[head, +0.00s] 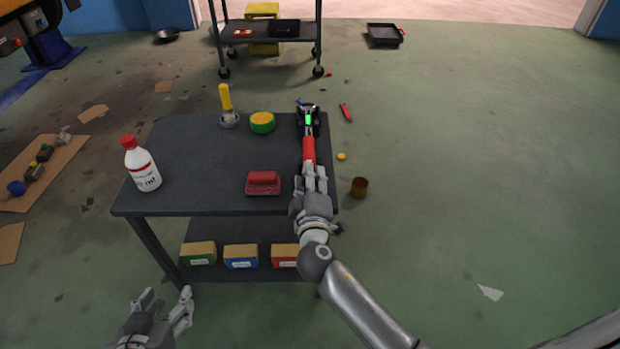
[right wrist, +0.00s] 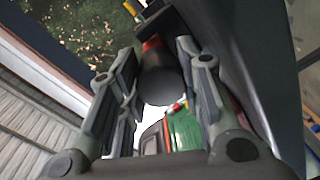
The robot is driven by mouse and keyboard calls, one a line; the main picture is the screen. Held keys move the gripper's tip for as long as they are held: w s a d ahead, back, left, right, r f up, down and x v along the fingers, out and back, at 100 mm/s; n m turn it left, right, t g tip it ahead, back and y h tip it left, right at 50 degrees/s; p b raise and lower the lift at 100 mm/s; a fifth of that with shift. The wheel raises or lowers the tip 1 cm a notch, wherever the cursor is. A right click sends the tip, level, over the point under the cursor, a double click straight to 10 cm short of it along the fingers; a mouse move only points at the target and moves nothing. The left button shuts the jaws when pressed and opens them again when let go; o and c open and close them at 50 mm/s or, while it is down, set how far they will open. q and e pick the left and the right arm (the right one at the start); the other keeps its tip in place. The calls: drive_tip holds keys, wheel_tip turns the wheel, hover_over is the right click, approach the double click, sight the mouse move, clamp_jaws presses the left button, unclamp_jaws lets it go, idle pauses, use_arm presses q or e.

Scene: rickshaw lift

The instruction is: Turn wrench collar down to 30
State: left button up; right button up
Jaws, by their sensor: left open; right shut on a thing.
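The wrench (head: 309,150) shows a red length near the right edge of the dark worktable, its far end in a black fixture with a lit green part (head: 308,120). My right gripper (head: 314,176) is shut on the near end of the wrench. In the right wrist view a black round end (right wrist: 162,86) with red behind it lies between the fingers. The collar and any scale marks are too small or hidden to read. My left gripper (head: 165,298) is open and empty at the bottom left, in front of the table.
The worktable (head: 190,155) carries a white bottle with red cap (head: 142,165), a yellow-handled tool (head: 227,106), a green and yellow round item (head: 262,122) and a red block-like item (head: 263,183). Small boxes (head: 241,256) stand on the lower shelf. A brown cup (head: 359,187) is right of the table.

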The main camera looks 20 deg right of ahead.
drive_tip(key=shift+a+f, duration=0.1)
drive_tip(key=o, duration=1.1)
drive_tip(key=shift+s, duration=0.1)
drive_tip(key=shift+f, duration=0.1)
drive_tip(key=shift+s+a, duration=0.1)
drive_tip(key=shift+s, duration=0.2)
drive_tip(key=shift+r+v, duration=0.15)
drive_tip(key=shift+v, duration=1.65)
drive_tip(key=shift+r+v, duration=0.15)
drive_tip(key=shift+v, duration=1.65)
